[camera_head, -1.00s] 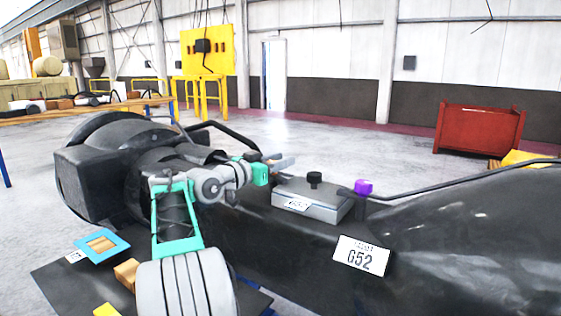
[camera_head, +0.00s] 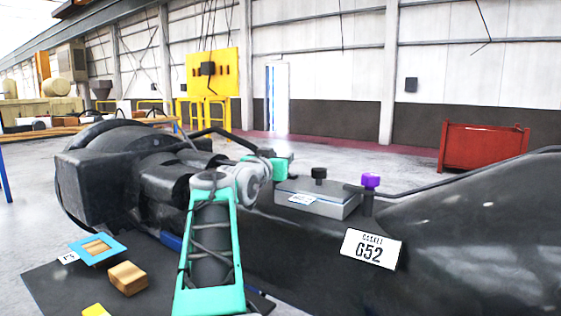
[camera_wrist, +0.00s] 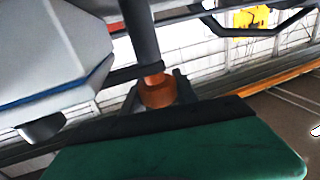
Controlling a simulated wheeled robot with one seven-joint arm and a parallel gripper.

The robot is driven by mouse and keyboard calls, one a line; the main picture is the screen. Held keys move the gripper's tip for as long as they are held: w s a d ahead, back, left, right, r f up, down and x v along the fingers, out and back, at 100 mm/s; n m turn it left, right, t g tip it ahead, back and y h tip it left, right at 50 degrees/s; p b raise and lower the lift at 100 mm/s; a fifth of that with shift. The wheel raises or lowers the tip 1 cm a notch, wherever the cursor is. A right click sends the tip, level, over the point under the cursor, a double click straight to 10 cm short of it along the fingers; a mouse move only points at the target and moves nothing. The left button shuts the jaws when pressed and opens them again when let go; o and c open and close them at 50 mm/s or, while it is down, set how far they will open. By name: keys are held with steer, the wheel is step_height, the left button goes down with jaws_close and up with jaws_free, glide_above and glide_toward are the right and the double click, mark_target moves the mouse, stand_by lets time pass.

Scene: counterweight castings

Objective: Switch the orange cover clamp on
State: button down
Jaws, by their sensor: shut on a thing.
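The orange cover clamp (camera_wrist: 156,90) shows in the wrist view as a short orange cylinder at the lower end of a dark post. My gripper (camera_wrist: 158,103) has its dark fingers on both sides of the cylinder and is shut on it. In the head view my gripper (camera_head: 279,168) is at the left end of a grey box (camera_head: 334,205) on the dark casting. The orange clamp is hidden there, and I cannot tell its on or off position.
A black knob (camera_head: 319,174) sits on the grey box, and a purple knob (camera_head: 370,182) stands on a post to its right. A G52 label (camera_head: 371,248) is on the casting (camera_head: 460,235). A wooden block (camera_head: 128,278) and a blue frame (camera_head: 97,248) lie at lower left.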

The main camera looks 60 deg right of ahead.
steer(key=c, duration=0.9)
jaws_free()
steer(key=shift+c, duration=0.2)
steer(key=a, duration=0.7)
steer(key=shift+s+a+b, duration=0.3)
steer(key=shift+a, duration=0.1)
